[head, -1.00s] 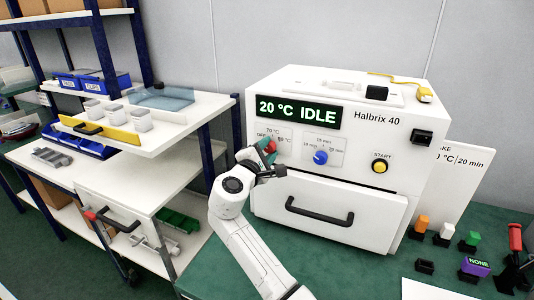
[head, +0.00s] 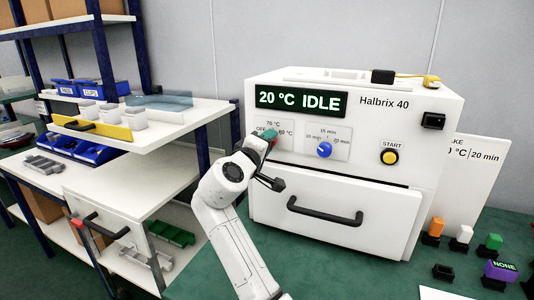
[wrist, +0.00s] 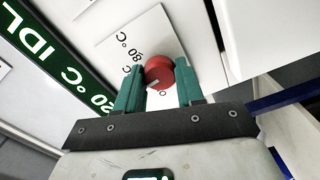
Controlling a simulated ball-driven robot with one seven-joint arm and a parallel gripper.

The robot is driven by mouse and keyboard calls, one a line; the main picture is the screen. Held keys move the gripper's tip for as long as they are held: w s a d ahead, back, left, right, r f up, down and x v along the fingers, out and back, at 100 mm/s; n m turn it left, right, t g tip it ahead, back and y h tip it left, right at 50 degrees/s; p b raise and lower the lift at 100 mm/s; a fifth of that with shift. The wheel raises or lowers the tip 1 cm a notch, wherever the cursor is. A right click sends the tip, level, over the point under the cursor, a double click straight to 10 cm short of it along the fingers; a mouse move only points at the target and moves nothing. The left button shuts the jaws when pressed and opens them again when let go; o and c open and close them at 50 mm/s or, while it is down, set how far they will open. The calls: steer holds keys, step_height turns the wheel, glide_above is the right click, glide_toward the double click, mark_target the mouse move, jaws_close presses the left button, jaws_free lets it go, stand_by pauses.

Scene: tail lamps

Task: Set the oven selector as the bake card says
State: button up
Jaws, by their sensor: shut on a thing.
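The white oven, labelled Halbrix 40, has a display (head: 300,101) reading "20 °C IDLE". Its red selector knob (wrist: 159,73) sits on a plate marked OFF, 70 °C and 80 °C. My gripper (wrist: 160,84) is shut on the red knob, with one green finger on each side. In the head view my gripper (head: 267,150) largely hides the knob, so its pointer setting cannot be told there. The blue timer knob (head: 324,150) has 10, 15 and 20 min marks. The bake card (head: 470,160) stands behind the oven's right side, partly hidden, showing "0 °C | 20 min".
A yellow START button (head: 390,157) and a black drawer handle (head: 325,211) are on the oven front. Small coloured blocks and a purple "NONE" piece (head: 499,270) stand on the green bench at right. A shelf rack (head: 140,130) is at left.

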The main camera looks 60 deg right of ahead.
steer(key=shift+f+m+b, duration=0.15)
steer(key=shift+m+b, duration=0.3)
steer(key=shift+m, duration=0.15)
steer(key=o, duration=1)
steer(key=shift+o, duration=0.2)
steer(key=s+a, duration=0.1)
steer(key=a, duration=0.9)
steer(key=shift+s+a+b, duration=0.25)
steer(key=shift+a+b, duration=0.1)
steer(key=shift+b, duration=0.1)
